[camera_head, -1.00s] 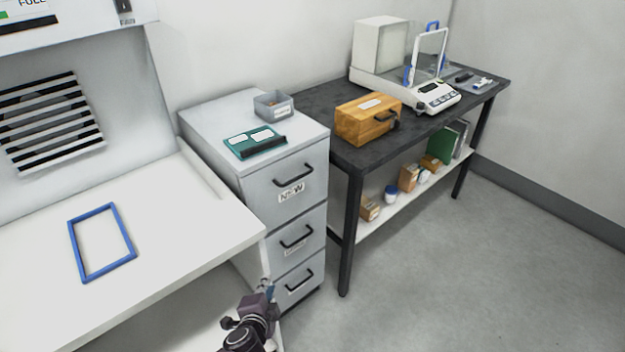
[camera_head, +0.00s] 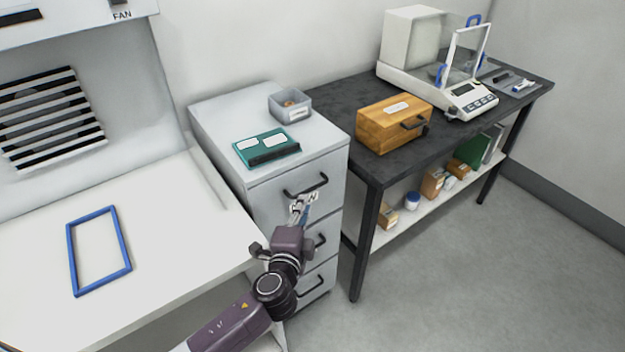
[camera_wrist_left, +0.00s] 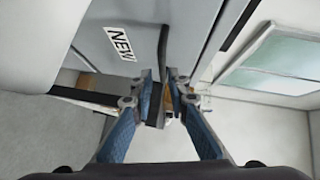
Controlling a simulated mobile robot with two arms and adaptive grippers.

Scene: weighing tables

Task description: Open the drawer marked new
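The drawer marked NEW is the top drawer (camera_head: 266,209) of a grey cabinet and is closed. Its black bar handle (camera_head: 308,187) shows just above my left gripper (camera_head: 303,207), which hides the label in the head view. In the left wrist view, the NEW label (camera_wrist_left: 120,43) is readable. There the dark handle (camera_wrist_left: 163,48) lies in line with the gap between the fingertips of my left gripper (camera_wrist_left: 161,78). The fingers are apart, at or close to the handle; contact cannot be told. My right gripper is out of view.
A teal case (camera_head: 266,148) and a grey bin (camera_head: 290,104) stand on the cabinet. Two lower drawers have similar handles. A black table (camera_head: 345,98) with a wooden box (camera_head: 393,124) and a balance stands to the right. A white bench (camera_head: 165,240) is to the left.

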